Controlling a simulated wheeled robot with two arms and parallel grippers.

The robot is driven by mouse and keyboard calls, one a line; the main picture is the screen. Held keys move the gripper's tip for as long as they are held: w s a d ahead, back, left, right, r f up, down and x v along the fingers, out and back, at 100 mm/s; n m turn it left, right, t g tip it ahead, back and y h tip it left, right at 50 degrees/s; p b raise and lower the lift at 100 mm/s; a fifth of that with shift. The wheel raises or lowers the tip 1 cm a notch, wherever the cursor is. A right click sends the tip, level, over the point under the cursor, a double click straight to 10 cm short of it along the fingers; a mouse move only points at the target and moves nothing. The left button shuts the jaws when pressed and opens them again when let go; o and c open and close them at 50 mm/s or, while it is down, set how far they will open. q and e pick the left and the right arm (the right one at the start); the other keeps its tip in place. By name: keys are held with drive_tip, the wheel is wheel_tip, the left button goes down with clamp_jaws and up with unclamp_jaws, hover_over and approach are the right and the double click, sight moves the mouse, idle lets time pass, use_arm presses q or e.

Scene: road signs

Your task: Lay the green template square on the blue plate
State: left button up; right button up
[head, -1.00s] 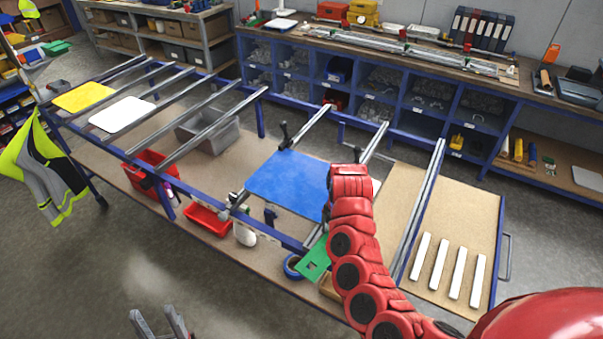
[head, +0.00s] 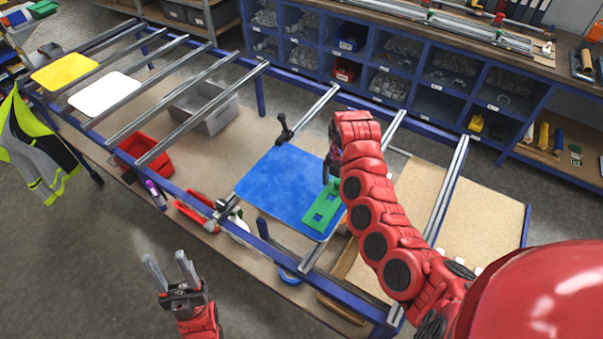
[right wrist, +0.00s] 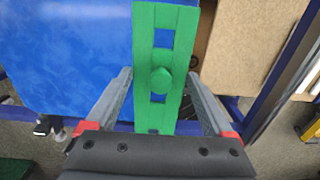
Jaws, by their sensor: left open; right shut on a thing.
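The blue plate (head: 280,188) lies on the rails of the blue frame, with clamps at its edges. The green template square (head: 322,208) is over the plate's right part in the head view. In the right wrist view the green template (right wrist: 163,60) runs between the fingers of my right gripper (right wrist: 160,105), which is shut on its raised part. The plate (right wrist: 62,60) shows to its left there. I cannot tell whether the template touches the plate. In the head view my right arm partly hides the gripper (head: 333,170). My left gripper (head: 172,268) is open and empty, left of the frame's front edge.
A black clamp (head: 284,130) stands up at the plate's back edge. Yellow (head: 66,72) and white (head: 104,93) plates lie on the left rails.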

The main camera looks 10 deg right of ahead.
sight(302, 181)
drive_tip(key=w+a, duration=0.3)
drive_tip(key=w, duration=0.1)
drive_tip(key=shift+a+f, duration=0.2)
drive_tip(key=shift+f, duration=0.1)
drive_tip(key=w+f+b, duration=0.1)
drive_tip(key=b, duration=0.1)
drive_tip(key=shift+w+a+f+b, duration=0.1)
drive_tip(key=shift+a+f+b, duration=0.1)
drive_tip(key=shift+a+b, duration=0.2)
drive_tip(key=w+a+b, duration=0.3)
drive_tip(key=b, duration=0.4)
drive_tip(key=shift+w+a+b, duration=0.25)
drive_tip(key=shift+b, duration=0.1)
drive_tip(key=shift+w, duration=0.15)
drive_tip(key=shift+w+a+f+b, duration=0.15)
drive_tip(key=shift+a+b, duration=0.25)
drive_tip(key=shift+b, duration=0.75)
drive_tip(key=shift+a+b, duration=0.25)
drive_tip(key=shift+b, duration=0.05)
wheel_tip(302, 181, down, 3)
drive_tip(key=shift+w+r, duration=0.1)
drive_tip(key=shift+r, duration=0.1)
drive_tip(key=shift+d, duration=0.1)
